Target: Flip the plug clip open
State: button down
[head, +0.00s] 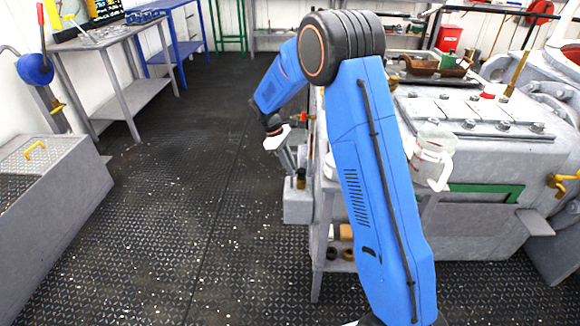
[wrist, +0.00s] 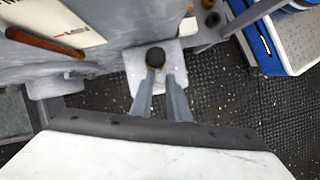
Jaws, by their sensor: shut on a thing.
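A small brass piece with a dark round top (wrist: 155,57), which looks like the plug clip, stands on a pale grey block (wrist: 135,62) in the wrist view. In the head view the brass piece (head: 301,180) shows at the low grey block (head: 297,207) beside the machine. My gripper (wrist: 161,74) reaches it with both fingertips, one at each side of its near edge, and is shut on it. In the head view my gripper (head: 294,172) points down at the block. The clip's hinge and how far it stands open cannot be made out.
A bench (head: 110,60) and a grey box (head: 50,190) stand at left. The dark floor (head: 190,200) between is clear.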

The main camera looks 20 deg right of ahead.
jog(key=n+t, duration=0.1)
jog(key=n, duration=0.2)
jog(key=n+t, duration=0.1)
jog(key=n, duration=0.2)
jog(key=n+t+h, duration=0.1)
jog(key=n, duration=0.2)
jog(key=shift+s+a+n+t, duration=0.15)
jog(key=shift+s+n+t, duration=0.15)
jog(key=shift+n, duration=0.3)
jog(key=c, duration=1.7)
grip_release()
jog(key=v, duration=1.7)
jog(key=shift+s+r, duration=0.15)
jog(key=shift+r, duration=0.1)
